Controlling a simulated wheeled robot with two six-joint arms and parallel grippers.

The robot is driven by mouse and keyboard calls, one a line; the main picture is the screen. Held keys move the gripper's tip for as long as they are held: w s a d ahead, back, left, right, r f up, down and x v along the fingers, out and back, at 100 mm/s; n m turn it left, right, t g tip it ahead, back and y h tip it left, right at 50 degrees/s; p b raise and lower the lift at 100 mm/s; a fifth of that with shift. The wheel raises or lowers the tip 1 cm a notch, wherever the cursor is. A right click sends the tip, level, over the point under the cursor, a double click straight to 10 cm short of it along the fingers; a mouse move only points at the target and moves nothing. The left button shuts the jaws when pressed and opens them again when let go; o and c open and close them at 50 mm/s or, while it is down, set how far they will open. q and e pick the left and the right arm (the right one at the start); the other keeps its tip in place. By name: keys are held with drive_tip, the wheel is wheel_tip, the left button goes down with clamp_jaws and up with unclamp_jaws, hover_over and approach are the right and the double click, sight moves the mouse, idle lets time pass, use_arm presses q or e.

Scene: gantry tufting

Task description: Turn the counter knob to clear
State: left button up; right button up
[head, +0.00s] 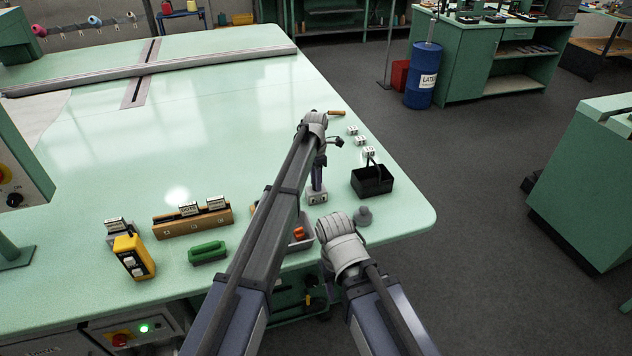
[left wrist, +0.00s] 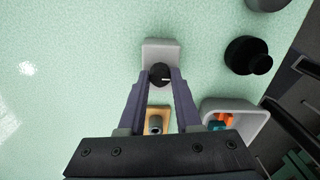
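The counter (head: 317,197) is a small pale box with a dial window on the green table, right of the middle. In the left wrist view its grey body (left wrist: 160,50) carries a round black knob (left wrist: 158,74) with a white mark pointing right. My left gripper (head: 318,184) points down onto the counter. In the left wrist view its two fingertips (left wrist: 161,75) sit on either side of the knob, which fills the gap between them. My right arm shows at the bottom, but its gripper is not visible.
A black bin (head: 372,182) and a grey knobbed piece (head: 363,215) stand right of the counter. A grey tray with orange pieces (left wrist: 235,118) lies close by. A green brush (head: 207,252), a yellow device (head: 133,257) and a wooden rack (head: 192,222) are leftward. The table's middle is clear.

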use_arm(q)
clamp_jaws()
idle(0.3)
drive_tip(key=m, duration=0.5)
drive_tip(key=shift+m, duration=0.4)
drive_tip(key=m, duration=1.1)
drive_tip(key=shift+m, duration=0.4)
drive_tip(key=m, duration=0.6)
drive_tip(key=shift+m, duration=0.3)
